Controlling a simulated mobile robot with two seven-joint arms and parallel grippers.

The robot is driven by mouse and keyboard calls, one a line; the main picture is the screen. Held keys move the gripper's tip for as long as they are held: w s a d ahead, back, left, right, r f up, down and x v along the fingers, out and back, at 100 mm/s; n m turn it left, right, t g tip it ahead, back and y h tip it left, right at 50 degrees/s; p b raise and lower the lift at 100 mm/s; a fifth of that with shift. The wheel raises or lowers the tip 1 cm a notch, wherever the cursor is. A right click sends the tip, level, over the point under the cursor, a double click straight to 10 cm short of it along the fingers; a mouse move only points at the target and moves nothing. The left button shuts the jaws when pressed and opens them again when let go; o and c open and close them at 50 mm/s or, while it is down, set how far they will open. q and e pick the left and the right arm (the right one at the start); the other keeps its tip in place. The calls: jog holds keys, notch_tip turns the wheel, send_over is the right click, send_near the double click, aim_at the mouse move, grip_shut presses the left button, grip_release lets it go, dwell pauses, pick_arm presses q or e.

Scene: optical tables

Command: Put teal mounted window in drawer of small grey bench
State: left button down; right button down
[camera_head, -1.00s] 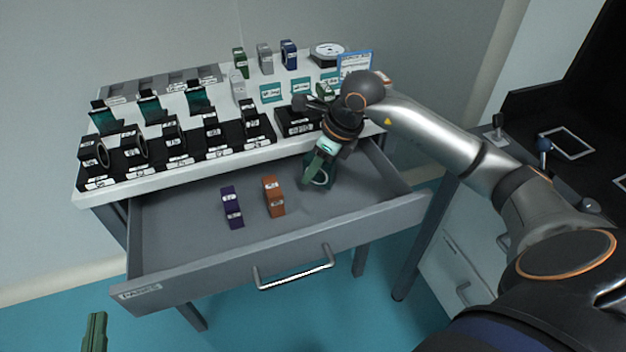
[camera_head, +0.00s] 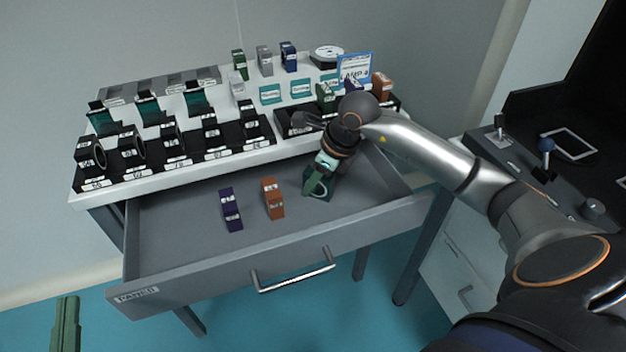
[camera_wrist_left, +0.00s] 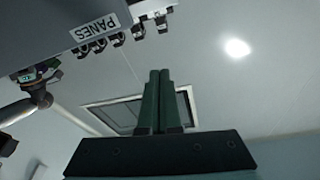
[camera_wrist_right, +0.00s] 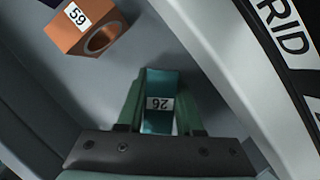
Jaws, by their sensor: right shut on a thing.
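The teal mounted window (camera_wrist_right: 159,115), labelled 26, is between the fingers of my right gripper (camera_wrist_right: 158,108) in the right wrist view. In the head view my right gripper (camera_head: 314,182) holds the window (camera_head: 322,188) inside the open drawer (camera_head: 180,215), at its right part; whether it touches the drawer floor I cannot tell. The drawer belongs to the small grey bench (camera_head: 100,205) and carries a label reading PANES. My left gripper (camera_head: 66,322) is at the lower left, in front of the drawer; in the left wrist view its fingers (camera_wrist_left: 157,98) are together and empty.
A purple mount (camera_head: 231,209) and an orange mount (camera_head: 273,198) stand in the drawer, left of the window. The drawer's left part is free. Rows of black holders (camera_head: 170,143) and other optics stand on the bench top, close above the drawer.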

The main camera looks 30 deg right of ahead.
pick_arm(q)
jog(key=shift+r, duration=0.15)
pick_arm(e)
jog(key=c, duration=0.6)
grip_release()
jog(key=shift+o, duration=0.2)
jog(key=shift+r, duration=0.15)
jog(key=p+v, duration=0.2)
jog(key=v, duration=0.9)
jog(key=shift+w, duration=0.1)
pick_arm(q)
notch_tip(320, 180, down, 14)
jog(key=s+n+g+y, duration=0.1)
jog(key=n+g+y, duration=0.1)
jog(key=g, duration=0.3)
jog(key=shift+a+r+y, duration=0.25)
jog(key=shift+a+y, duration=0.05)
jog(key=shift+y, duration=0.1)
pick_arm(e)
jog(key=shift+s+d+r, duration=0.1)
jog(key=shift+s+r, duration=0.15)
jog(key=shift+r, duration=0.2)
pick_arm(q)
jog(key=shift+s, duration=0.1)
